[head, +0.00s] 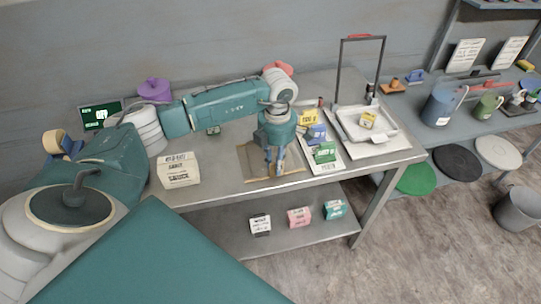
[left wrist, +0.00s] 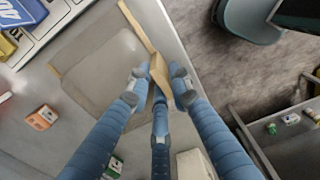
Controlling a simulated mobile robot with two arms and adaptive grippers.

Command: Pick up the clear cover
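The clear cover (head: 251,161) is a flat, see-through sheet with tan edge strips, on the metal table. In the left wrist view the cover (left wrist: 103,68) looks greyish. A tan bar along its edge runs between my fingers. My left gripper (head: 275,170) points down over the cover's right part. In the left wrist view the left gripper's (left wrist: 160,84) blue fingers are closed in around the tan bar and appear to touch it on both sides. The fingers hide part of the bar. My right gripper is not in view.
A white sauce box (head: 178,171) stands left of the cover. A white tray (head: 328,161) with small coloured boxes is just right of it, then a larger tray (head: 385,141) under a dark upright frame (head: 339,75). Several small boxes sit on the lower shelf (head: 280,237).

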